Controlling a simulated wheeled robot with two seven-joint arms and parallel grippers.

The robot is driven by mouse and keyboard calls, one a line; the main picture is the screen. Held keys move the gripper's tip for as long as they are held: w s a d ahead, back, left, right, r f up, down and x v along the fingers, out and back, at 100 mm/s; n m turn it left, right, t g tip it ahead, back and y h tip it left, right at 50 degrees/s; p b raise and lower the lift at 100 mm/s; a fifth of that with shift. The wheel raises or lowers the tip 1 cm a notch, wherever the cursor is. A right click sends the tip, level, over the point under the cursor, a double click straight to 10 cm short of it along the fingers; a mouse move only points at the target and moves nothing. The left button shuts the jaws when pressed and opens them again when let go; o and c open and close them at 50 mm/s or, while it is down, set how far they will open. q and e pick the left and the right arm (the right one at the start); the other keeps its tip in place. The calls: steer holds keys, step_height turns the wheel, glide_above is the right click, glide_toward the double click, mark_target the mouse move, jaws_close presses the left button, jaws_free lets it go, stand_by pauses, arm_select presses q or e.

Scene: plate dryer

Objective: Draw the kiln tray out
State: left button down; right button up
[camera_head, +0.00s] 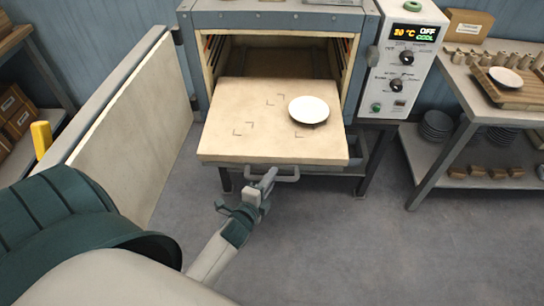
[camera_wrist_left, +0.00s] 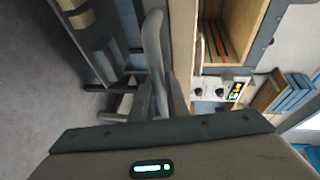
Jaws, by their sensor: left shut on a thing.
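The kiln tray (camera_head: 225,115) is a cream slab with dark corner marks, standing well out of the open kiln (camera_head: 270,18). A white plate (camera_head: 309,110) lies on its right half. A grey bar handle (camera_head: 287,178) sits at the tray's front edge. My left gripper (camera_head: 268,181) is shut on the handle. In the left wrist view the handle (camera_wrist_left: 153,40) runs up from between the fingers, and the contact itself is partly hidden. My right gripper is not in view.
The kiln door (camera_head: 130,130) stands open on the left. The control panel (camera_head: 405,62) reads 20 °C, OFF, COOL. A work table (camera_head: 455,75) on the right holds a wooden rack (camera_head: 515,90) with a plate. The floor (camera_head: 330,250) in front is clear.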

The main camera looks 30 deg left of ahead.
arm_select(q)
steer(key=shift+s+d, duration=0.35)
steer(key=shift+s, duration=0.25)
steer(key=shift+s+d, duration=0.35)
steer(key=shift+s, duration=0.2)
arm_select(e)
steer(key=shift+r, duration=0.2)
arm_select(q)
steer(key=c, duration=1.7)
jaws_free()
steer(key=shift+c, duration=0.2)
steer(key=b+v, duration=0.3)
steer(key=v, duration=1.4)
steer(key=shift+s, duration=0.15)
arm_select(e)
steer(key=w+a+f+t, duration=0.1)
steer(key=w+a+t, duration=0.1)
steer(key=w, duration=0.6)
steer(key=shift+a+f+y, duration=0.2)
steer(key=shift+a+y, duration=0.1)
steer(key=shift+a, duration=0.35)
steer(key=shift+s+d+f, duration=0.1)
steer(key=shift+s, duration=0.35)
